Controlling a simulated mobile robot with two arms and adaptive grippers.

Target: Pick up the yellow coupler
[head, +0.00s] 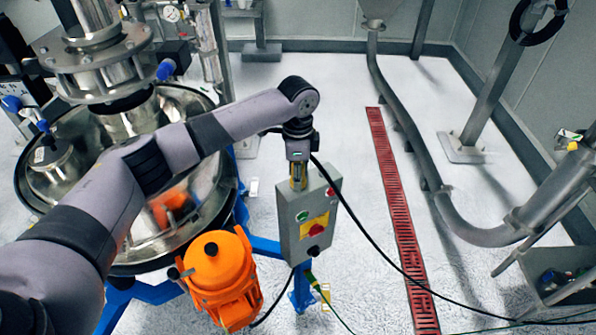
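My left arm reaches in from the left, over the round steel vessel. My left gripper (298,178) points down at the top of a grey control box (308,222). A small yellowish piece shows at the gripper's lower end, but I cannot tell whether it is held or part of the box. A small yellow piece (573,146) shows by the pipe at the right edge. I cannot tell which of these is the coupler. My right gripper is not in view.
An orange motor (218,278) stands below the steel vessel (226,190). A black cable runs from the box area to the lower right. A red floor grate (395,200) and a bent grey pipe (405,125) lie right of it. The pale floor between is clear.

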